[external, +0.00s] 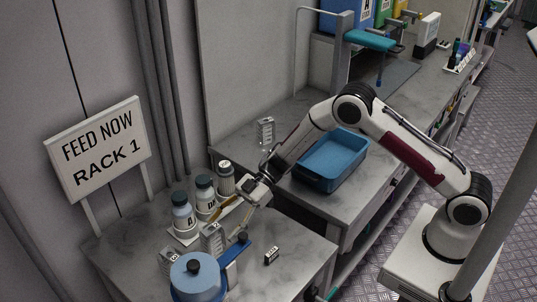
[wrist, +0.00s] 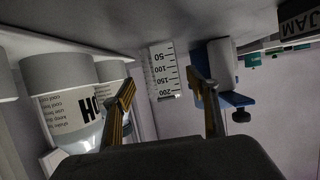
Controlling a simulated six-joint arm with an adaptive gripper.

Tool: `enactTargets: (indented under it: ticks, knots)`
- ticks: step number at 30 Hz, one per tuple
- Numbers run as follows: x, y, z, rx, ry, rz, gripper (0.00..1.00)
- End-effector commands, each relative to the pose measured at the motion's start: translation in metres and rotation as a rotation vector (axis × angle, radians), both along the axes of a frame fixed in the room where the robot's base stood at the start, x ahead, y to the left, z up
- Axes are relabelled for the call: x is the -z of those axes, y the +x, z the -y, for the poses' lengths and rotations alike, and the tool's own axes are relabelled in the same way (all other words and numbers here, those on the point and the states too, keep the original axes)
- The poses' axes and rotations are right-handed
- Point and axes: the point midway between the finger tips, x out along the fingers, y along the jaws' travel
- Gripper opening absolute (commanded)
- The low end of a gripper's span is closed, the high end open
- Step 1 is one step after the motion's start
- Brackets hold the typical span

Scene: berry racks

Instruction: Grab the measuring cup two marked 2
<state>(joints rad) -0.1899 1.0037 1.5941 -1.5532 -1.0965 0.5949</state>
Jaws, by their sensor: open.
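Three clear measuring cups show in the external view. One measuring cup (external: 212,239) stands on the front table just beyond my gripper's fingertips. A second measuring cup (external: 169,262) stands to its lower left, and a third (external: 265,130) stands on the back counter. I cannot read a number 2 marking on any of them. My gripper (external: 231,222) reaches down to the left, open and empty. In the wrist view, a measuring cup (wrist: 164,70) with an upside-down scale from 50 to 200 lies ahead, between the spread fingers of my gripper (wrist: 165,88), with no visible contact.
White bottles with dark caps (external: 184,216) stand in a row left of my gripper; a labelled bottle (wrist: 68,95) is close to the left finger. A blue tray (external: 318,174) lies on the counter. A small black block (external: 271,256) lies right.

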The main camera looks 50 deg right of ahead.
Motion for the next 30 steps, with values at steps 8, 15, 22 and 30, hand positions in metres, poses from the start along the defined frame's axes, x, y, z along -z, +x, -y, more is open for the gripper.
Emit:
enactTargets:
  ticks: [8, 15, 22, 30]
  knots:
    - [0.001, 0.000, -0.003, -0.001, 0.000, 0.001, 0.58]
    - [0.006, -0.002, -0.024, -0.003, 0.001, 0.001, 0.58]
    - [0.015, 0.000, -0.045, -0.001, 0.000, 0.001, 0.58]
    - [0.017, 0.000, -0.049, 0.000, 0.000, 0.000, 0.58]
